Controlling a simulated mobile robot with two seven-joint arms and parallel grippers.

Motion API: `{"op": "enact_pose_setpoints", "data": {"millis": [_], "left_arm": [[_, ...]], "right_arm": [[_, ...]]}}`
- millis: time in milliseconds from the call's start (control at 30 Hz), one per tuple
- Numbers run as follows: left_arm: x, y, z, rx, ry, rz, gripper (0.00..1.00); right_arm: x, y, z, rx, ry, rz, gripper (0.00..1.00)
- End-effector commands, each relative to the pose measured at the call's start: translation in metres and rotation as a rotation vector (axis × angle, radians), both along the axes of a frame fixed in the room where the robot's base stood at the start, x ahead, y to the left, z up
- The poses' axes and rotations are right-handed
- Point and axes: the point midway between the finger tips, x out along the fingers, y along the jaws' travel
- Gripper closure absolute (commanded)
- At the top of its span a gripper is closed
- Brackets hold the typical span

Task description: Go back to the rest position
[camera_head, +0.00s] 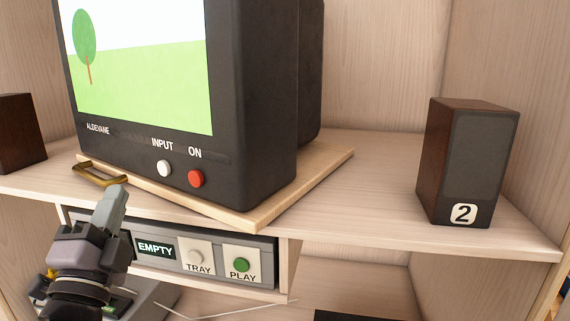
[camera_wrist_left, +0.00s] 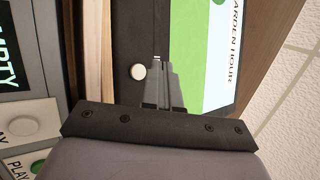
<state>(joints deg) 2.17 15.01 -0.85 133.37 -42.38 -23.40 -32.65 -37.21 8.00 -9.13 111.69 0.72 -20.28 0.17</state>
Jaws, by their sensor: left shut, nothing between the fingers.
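My left gripper (camera_head: 117,196) is at the lower left of the head view, in front of the shelf edge, with its fingers pointing up toward the television. It is shut with nothing between its fingers. It also shows in the left wrist view (camera_wrist_left: 157,66), where its fingers point at the television front beside the white button. The television (camera_head: 230,120) is lit with a tree and green field and stands on a wooden board (camera_head: 262,213). My right gripper is not in view.
A player (camera_head: 210,258) reading EMPTY, with TRAY and PLAY buttons, sits in the compartment below. A brass handle (camera_head: 101,175) is on the board's front. A speaker marked 2 (camera_head: 478,155) stands right; another speaker (camera_head: 18,134) stands left. Bare shelf (camera_head: 370,195) lies between television and right speaker.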

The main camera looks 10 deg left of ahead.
Motion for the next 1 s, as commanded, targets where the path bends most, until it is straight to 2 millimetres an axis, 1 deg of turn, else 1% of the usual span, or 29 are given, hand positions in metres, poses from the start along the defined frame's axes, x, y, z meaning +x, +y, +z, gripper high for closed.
{"op": "enact_pose_setpoints", "data": {"millis": [33,67,167,200,267,300,367,400,467,500,567,600,700,800,900,1000], "left_arm": [[0.005,-0.003,-0.021,-0.041,0.05,-0.031,1.0],[0.008,-0.005,-0.036,-0.074,0.085,-0.054,1.0],[0.014,-0.015,-0.102,-0.232,0.233,-0.145,1.0],[0.013,-0.02,-0.132,-0.312,0.3,-0.182,1.0],[0.008,-0.028,-0.178,-0.438,0.401,-0.226,1.0],[0.002,-0.034,-0.208,-0.525,0.466,-0.249,1.0],[-0.011,-0.043,-0.252,-0.659,0.561,-0.273,1.0],[-0.023,-0.049,-0.28,-0.749,0.62,-0.283,1.0],[-0.043,-0.059,-0.32,-0.886,0.706,-0.287,1.0],[-0.058,-0.066,-0.344,-0.975,0.758,-0.284,1.0],[-0.081,-0.074,-0.376,-1.099,0.825,-0.271,1.0],[-0.095,-0.08,-0.394,-1.176,0.863,-0.259,1.0],[-0.127,-0.091,-0.427,-1.328,0.934,-0.224,1.0],[-0.148,-0.098,-0.445,-1.424,0.972,-0.196,1.0],[-0.157,-0.101,-0.453,-1.465,0.988,-0.183,1.0],[-0.159,-0.101,-0.454,-1.475,0.99,-0.181,1.0]], "right_arm": [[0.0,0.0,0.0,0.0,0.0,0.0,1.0],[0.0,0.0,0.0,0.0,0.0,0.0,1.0],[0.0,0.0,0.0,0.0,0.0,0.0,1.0],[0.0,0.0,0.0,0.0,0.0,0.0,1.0],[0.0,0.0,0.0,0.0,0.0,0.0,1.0],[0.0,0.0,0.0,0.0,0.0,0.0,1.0],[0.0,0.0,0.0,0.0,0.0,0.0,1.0],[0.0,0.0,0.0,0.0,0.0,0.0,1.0],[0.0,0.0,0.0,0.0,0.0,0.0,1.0],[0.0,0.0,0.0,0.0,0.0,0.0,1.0],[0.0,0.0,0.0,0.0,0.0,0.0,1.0],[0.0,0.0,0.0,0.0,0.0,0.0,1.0],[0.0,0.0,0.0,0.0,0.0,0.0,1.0],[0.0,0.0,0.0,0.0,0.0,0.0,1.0],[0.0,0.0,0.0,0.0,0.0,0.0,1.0],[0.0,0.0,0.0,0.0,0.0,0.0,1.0]]}}
